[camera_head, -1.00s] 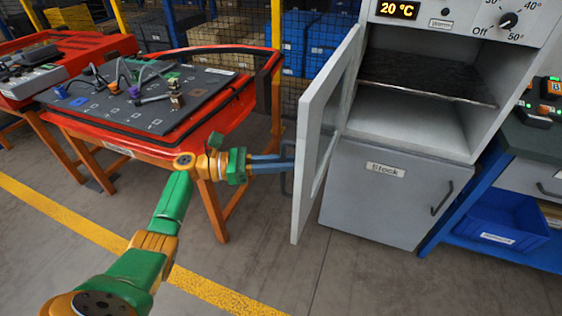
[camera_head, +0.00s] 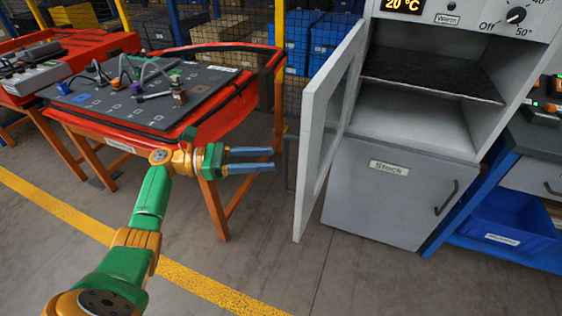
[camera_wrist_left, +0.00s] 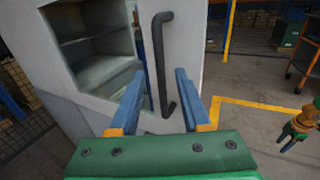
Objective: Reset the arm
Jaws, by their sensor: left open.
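My left arm comes in from the lower left in the head view, green and orange. Its left gripper (camera_head: 272,160) has two blue fingers, spread apart with nothing between them. It is in front of the red workbench, to the left of the open cabinet door (camera_head: 310,150), with a gap to it. In the left wrist view the fingers (camera_wrist_left: 158,100) point at the door, and its dark handle (camera_wrist_left: 160,60) shows between and beyond them.
The warming cabinet (camera_head: 420,110) stands open above a closed grey "Stock" compartment (camera_head: 385,195). The red workbench (camera_head: 115,145) with a grey board (camera_head: 150,95) is left of the gripper. A blue bin (camera_head: 505,222) is at the right. The floor in front is clear.

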